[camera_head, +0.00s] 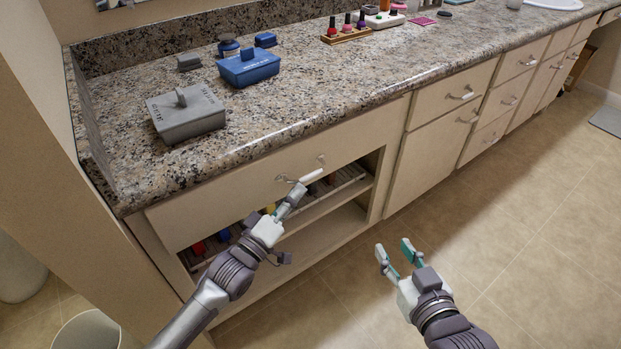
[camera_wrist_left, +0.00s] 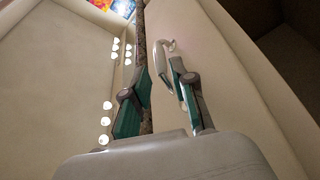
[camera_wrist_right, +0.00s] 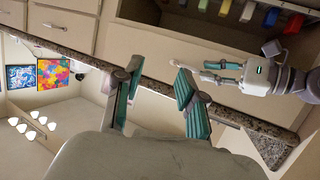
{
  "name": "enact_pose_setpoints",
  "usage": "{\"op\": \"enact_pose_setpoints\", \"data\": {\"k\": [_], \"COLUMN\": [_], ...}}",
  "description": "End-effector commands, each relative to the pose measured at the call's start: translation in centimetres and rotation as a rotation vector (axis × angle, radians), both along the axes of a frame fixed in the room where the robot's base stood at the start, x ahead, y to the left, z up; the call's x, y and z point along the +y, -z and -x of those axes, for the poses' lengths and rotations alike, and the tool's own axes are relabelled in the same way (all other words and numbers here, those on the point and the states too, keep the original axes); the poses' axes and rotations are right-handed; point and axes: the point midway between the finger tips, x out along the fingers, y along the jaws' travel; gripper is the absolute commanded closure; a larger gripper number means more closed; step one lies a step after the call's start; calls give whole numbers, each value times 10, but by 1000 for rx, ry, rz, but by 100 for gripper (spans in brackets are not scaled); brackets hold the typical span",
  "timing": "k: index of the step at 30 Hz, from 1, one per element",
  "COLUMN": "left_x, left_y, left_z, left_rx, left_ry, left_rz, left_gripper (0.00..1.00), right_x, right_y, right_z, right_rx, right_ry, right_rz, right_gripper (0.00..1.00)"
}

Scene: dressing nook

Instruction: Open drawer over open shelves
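The wide cream drawer (camera_head: 235,190) sits under the granite counter, above the open shelves (camera_head: 325,232). Its front looks closed or nearly so. Its pale bar handle (camera_head: 311,175) also shows in the left wrist view (camera_wrist_left: 159,65). My left gripper (camera_head: 292,195) is at this handle; in its wrist view the fingers (camera_wrist_left: 158,100) are apart, with the handle between them, closer to the right finger. Contact is unclear. My right gripper (camera_head: 398,252) is open and empty above the floor, away from the cabinet; its spread fingers show in the right wrist view (camera_wrist_right: 158,95).
Several coloured items stand on a rack (camera_head: 348,178) in the upper open shelf. A grey box (camera_head: 187,118) and a blue box (camera_head: 248,68) sit on the counter. A bin (camera_head: 88,330) stands at the lower left.

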Motion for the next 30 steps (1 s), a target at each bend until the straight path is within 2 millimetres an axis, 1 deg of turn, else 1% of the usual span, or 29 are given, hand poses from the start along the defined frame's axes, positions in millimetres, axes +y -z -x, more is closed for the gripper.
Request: {"op": "enact_pose_setpoints", "data": {"k": [1, 3, 9, 15, 22, 23, 27, 30], "left_x": [-7, -14, -30, -35, -35, -35, -35, -35], "left_y": [-2, -4, -10, -13, -13, -13, -13, -13], "left_z": [-9, -21, -42, -50, -50, -50, -50, -50], "left_rx": [-4, -2, 0, 1, 1, 1, 1, 1], "left_ry": [0, 0, 0, 0, 0, 0, -1, -1], "left_rz": [2, 2, 0, 1, -1, -1, 0, 0], "left_gripper": [74, 74, 74, 74, 74, 76, 99, 100], "right_x": [2, 5, 11, 13, 13, 13, 13, 13], "right_y": [-5, -18, -47, -59, -60, -60, -60, -60], "right_z": [-4, -8, -13, -13, -13, -13, -13, -13], "right_rx": [-48, -124, -284, -347, -350, -350, -350, -350], "right_ry": [-3, -9, -19, -22, -22, -22, -22, -22], "right_rz": [-13, -31, -72, -88, -88, -88, -88, -88], "right_gripper": [60, 60, 60, 60, 60, 60, 60, 60]}}
